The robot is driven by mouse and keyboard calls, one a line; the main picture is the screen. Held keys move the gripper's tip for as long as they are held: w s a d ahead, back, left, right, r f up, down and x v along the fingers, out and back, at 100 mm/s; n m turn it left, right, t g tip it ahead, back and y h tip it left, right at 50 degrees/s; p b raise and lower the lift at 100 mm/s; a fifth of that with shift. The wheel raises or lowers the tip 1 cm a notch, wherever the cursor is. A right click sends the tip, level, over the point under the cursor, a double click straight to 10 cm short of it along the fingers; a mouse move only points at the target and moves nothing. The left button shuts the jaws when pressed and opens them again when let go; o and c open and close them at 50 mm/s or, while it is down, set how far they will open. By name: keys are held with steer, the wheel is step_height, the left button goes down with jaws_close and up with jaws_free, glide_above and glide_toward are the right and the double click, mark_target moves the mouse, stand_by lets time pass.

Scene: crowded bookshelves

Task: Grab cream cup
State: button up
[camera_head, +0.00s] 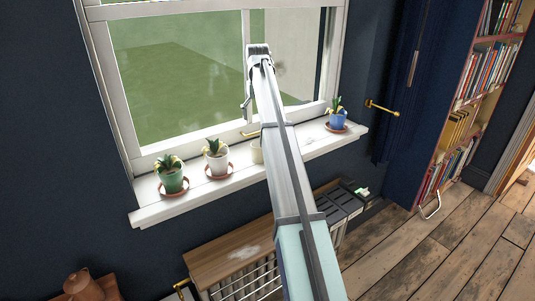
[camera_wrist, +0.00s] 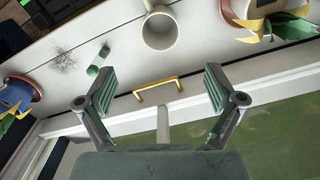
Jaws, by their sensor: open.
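The cream cup (camera_wrist: 159,30) stands on the white window sill in the wrist view, its open mouth and handle showing, near the top centre. In the head view the cream cup (camera_head: 257,153) is mostly hidden behind my arm, with only its left part visible. My gripper (camera_wrist: 158,82) is open and empty, its fingers spread wide. The cup lies beyond the fingertips, in line with the gap between them, and is not touched. In the head view my gripper is mostly hidden behind my arm, in front of the window.
Green (camera_head: 172,175), white (camera_head: 216,157) and blue (camera_head: 338,114) potted plants stand on the sill (camera_head: 150,211). A brass window handle (camera_wrist: 157,88) shows between my fingers. A small green cylinder (camera_wrist: 98,62) lies on the sill. A wooden-topped radiator (camera_head: 225,258) stands below.

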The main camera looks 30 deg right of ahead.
steer(key=p, duration=0.2)
glide_toward(259, 152)
steer(key=w+f, duration=0.1)
steer(key=f, duration=0.3)
steer(key=w+d+f, duration=0.1)
steer(key=f, duration=0.1)
steer(key=shift+w+f, duration=0.2)
steer(key=shift+w, duration=0.1)
steer(key=shift+s+f+p, duration=0.2)
steer(key=shift+f+p, duration=0.8)
steer(key=shift+f, duration=1.6)
steer(key=c, duration=1.4)
